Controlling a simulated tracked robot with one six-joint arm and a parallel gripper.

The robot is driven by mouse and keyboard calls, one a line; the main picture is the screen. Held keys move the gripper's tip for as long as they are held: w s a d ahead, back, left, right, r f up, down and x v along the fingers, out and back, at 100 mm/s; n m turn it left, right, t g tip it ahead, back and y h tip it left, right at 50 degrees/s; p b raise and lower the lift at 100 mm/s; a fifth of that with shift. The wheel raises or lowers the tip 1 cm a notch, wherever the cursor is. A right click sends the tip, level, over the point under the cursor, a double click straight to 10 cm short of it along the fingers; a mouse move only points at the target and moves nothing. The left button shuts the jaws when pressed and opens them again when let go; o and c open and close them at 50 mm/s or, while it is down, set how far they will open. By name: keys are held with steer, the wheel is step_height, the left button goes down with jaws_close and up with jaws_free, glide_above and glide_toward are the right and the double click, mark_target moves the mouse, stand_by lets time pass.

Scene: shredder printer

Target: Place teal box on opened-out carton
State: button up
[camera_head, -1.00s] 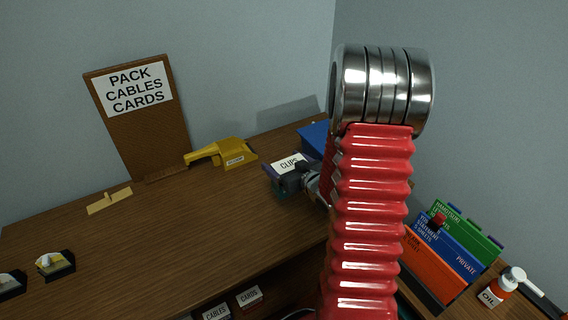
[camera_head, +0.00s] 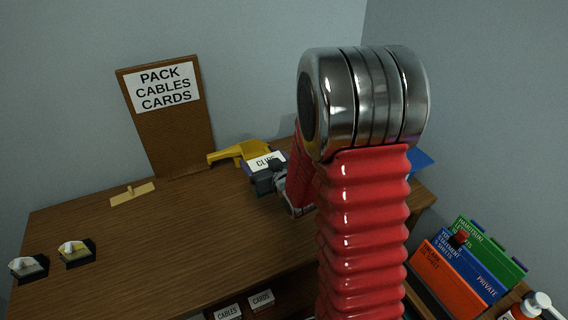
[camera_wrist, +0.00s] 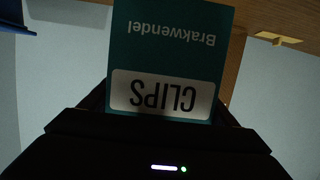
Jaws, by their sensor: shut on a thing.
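The teal box with a white CLIPS label (camera_wrist: 168,62) is held by my gripper and fills the middle of the wrist view, where its label reads upside down. An opened-out carton cannot be made out for sure; a flat tan piece (camera_head: 132,194) lies on the desk at left.
A brown board with a PACK CABLES CARDS sign (camera_head: 165,110) stands at the back. A yellow tool (camera_head: 238,153) lies behind the box. Two small dispensers (camera_head: 76,252) sit at the left front. Coloured binders (camera_head: 470,262) stand at right. The desk's middle (camera_head: 180,235) is clear.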

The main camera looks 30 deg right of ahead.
steer(key=w+a+r, duration=0.1)
steer(key=a+r, duration=0.2)
steer(key=a, duration=1)
steer(key=shift+a+y, duration=0.15)
steer(key=shift+y, duration=0.25)
